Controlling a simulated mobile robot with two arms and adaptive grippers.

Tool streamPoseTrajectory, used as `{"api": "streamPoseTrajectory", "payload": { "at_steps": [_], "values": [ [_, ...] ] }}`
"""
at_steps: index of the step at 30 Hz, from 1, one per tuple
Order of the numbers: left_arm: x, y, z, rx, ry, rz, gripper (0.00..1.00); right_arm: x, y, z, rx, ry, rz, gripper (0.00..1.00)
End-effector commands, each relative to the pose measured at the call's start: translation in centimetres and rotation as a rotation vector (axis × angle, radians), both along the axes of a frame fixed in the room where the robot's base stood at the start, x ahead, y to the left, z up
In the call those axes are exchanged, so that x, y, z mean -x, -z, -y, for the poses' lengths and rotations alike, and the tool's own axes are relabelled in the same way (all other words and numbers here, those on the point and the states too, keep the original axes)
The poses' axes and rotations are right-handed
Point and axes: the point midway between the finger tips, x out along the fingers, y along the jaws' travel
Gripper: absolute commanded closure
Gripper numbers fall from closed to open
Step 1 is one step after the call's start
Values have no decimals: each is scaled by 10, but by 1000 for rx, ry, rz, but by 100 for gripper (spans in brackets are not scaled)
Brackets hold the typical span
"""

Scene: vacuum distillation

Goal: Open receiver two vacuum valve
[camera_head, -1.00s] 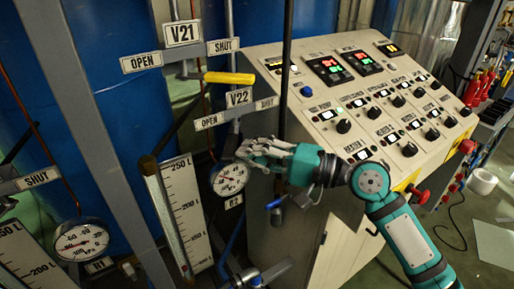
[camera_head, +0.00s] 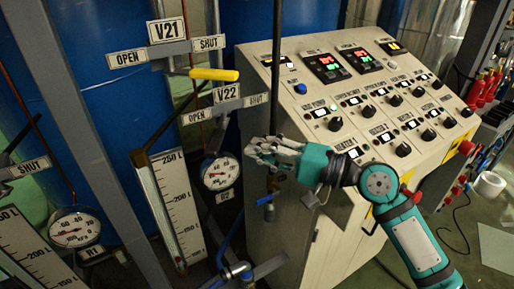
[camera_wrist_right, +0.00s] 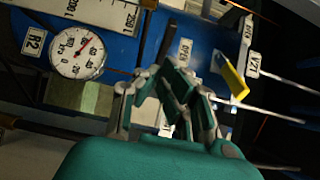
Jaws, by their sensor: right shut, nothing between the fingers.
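The V22 label (camera_head: 227,94) marks the second valve, with an OPEN sign (camera_head: 197,117) at its left and a SHUT sign (camera_head: 256,100) at its right. A yellow handle (camera_head: 214,74) lies nearly level just above the V22 label, under the V21 label (camera_head: 167,30); I cannot tell its valve for sure. The handle also shows in the right wrist view (camera_wrist_right: 233,80), beyond the fingers. My right gripper (camera_head: 250,148) is shut and empty, below the V22 signs and right of the R2 gauge (camera_head: 219,172). In the wrist view its fingers (camera_wrist_right: 168,85) are clear of the handle.
The control console (camera_head: 300,120) with knobs and displays stands behind and right of my right gripper. A dark upright pole (camera_head: 277,60) stands right of the V22 signs. A level scale (camera_head: 177,205), a grey post (camera_head: 85,130) and the R1 gauge (camera_head: 75,229) are at left.

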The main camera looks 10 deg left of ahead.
Motion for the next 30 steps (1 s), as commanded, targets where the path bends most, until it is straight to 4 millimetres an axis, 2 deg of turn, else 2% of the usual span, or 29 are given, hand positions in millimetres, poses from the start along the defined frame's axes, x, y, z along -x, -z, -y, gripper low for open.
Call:
{"api": "streamPoseTrajectory", "payload": {
  "at_steps": [1, 3, 7, 9, 12, 16, 19, 22, 26, 29, 30],
  "values": [
    [-1, 9, 7, 9, -2, 2, 17, 6, 5, 10, 1, 2, 4, 100],
    [0, 14, 17, 20, -4, 2, 17, 15, 6, 19, 2, 1, 4, 100],
    [-1, 23, 26, 32, -4, 1, 17, 30, 6, 37, 3, 1, 4, 100],
    [-1, 28, 21, 26, -3, 1, 17, 38, 6, 48, 2, 1, 3, 100],
    [0, 34, 4, 5, 0, 1, 17, 48, 5, 60, 2, 2, 3, 100],
    [0, 37, -12, -15, 0, -2, 17, 56, 3, 71, 0, 1, 1, 100],
    [0, 38, -12, -14, -2, -1, 17, 59, 2, 74, 1, 1, 0, 100],
    [1, 38, -1, -2, -5, -1, 17, 60, 5, 75, 6, 3, 6, 100],
    [1, 38, 13, 16, -5, -1, 17, 62, 36, 74, 74, 36, 72, 100],
    [1, 38, 15, 18, -1, -1, 17, 66, 85, 79, 201, 94, 180, 100],
    [1, 38, 15, 17, 0, -1, 17, 68, 109, 83, 272, 121, 226, 100]
  ]
}}
